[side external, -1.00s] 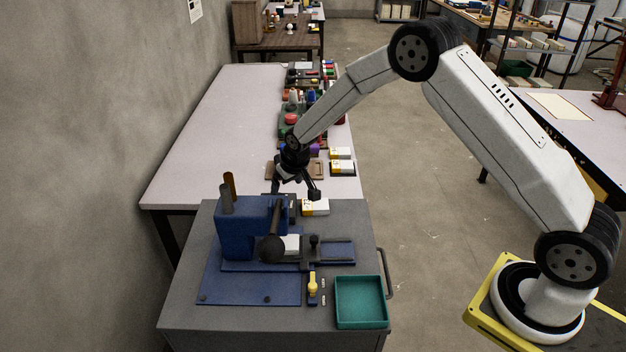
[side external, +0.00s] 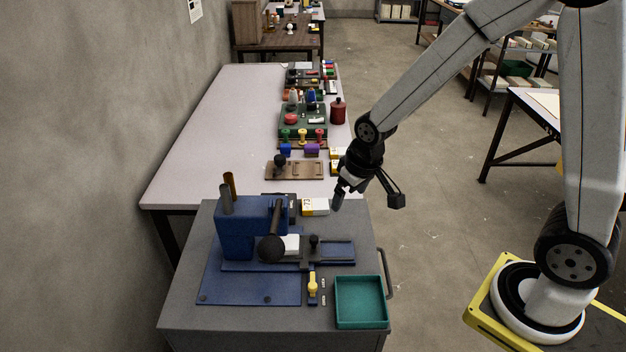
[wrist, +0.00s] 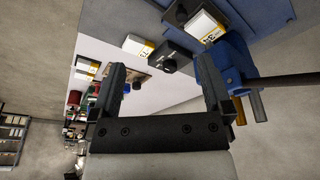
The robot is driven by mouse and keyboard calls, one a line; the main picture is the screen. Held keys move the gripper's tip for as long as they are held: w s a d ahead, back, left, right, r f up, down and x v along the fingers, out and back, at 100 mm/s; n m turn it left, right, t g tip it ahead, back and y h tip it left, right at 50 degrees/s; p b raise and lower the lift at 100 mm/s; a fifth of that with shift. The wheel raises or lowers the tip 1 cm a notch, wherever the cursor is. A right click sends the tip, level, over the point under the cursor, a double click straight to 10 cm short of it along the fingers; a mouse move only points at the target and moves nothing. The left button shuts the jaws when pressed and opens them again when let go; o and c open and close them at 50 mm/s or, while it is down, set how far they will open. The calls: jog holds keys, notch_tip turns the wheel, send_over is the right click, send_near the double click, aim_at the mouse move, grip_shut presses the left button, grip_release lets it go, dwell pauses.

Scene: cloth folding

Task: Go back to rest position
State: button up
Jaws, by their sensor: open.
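My gripper (side external: 367,203) is open and empty in the side external view. It hangs in the air over the right edge of the grey cabinet top, near a white and yellow box (side external: 315,207). In the wrist view my gripper (wrist: 165,90) shows its two fingers spread wide with nothing between them.
A blue press (side external: 236,235) with a long dark lever stands on the grey cabinet (side external: 190,318). A teal tray (side external: 384,323) sits at its front right. A pale table (side external: 215,130) behind holds several coloured items.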

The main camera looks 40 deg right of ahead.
jog(key=s+r, duration=0.1)
jog(key=s, duration=0.8)
jog(key=shift+a, duration=0.2)
jog(key=shift+r, duration=0.1)
